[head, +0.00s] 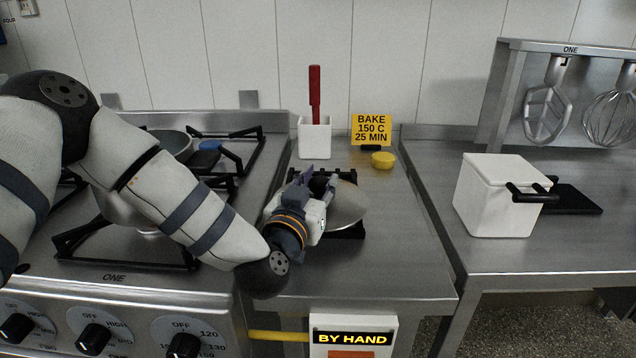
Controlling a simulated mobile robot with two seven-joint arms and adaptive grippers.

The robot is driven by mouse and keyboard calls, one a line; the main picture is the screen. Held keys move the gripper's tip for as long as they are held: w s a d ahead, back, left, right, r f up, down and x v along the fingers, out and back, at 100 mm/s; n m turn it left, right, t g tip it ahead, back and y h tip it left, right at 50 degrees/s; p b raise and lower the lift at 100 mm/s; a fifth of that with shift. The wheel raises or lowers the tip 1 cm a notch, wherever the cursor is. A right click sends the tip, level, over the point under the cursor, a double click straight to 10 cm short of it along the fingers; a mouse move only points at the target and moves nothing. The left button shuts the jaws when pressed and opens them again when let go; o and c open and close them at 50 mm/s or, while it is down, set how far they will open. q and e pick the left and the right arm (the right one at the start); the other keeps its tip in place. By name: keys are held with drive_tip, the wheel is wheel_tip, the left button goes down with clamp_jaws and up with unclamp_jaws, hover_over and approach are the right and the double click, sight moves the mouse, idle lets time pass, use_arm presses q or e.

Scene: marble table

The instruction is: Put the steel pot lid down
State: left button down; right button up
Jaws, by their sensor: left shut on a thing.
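The steel pot lid (347,204) is a shiny, shallow dome over the steel counter just right of the stove. My left gripper (318,188) is shut on it near its top; the fingers and wrist hide the lid's knob and left part. A black rack or stand (347,232) shows under and behind the lid. I cannot tell whether the lid touches it. A steel pot (112,208) on the stove is mostly hidden behind my left arm. My right gripper is out of view.
A white holder (315,138) with a red-handled tool, a yellow sign (371,129) and a small yellow bowl (383,160) stand behind the lid. A pan (172,144) sits on the back burner. A white box (492,200) with a black handle stands right. The front counter is clear.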

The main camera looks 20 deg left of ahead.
use_arm(q)
drive_tip(key=shift+s+f, duration=0.1)
drive_tip(key=shift+f, duration=0.7)
drive_tip(key=c, duration=1.3)
unclamp_jaws()
drive_tip(key=shift+f, duration=0.1)
drive_tip(key=shift+o, duration=0.4)
drive_tip(key=shift+f, duration=0.15)
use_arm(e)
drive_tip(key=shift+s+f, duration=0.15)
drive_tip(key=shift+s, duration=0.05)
use_arm(q)
drive_tip(key=shift+r, duration=0.35)
drive_tip(key=shift+s+r, duration=0.15)
drive_tip(key=shift+s, duration=0.2)
drive_tip(key=s, duration=0.3)
drive_tip(key=s+p, duration=0.1)
drive_tip(key=s, duration=0.3)
drive_tip(key=s+r, duration=0.1)
drive_tip(key=s, duration=0.3)
drive_tip(key=shift+p, duration=0.3)
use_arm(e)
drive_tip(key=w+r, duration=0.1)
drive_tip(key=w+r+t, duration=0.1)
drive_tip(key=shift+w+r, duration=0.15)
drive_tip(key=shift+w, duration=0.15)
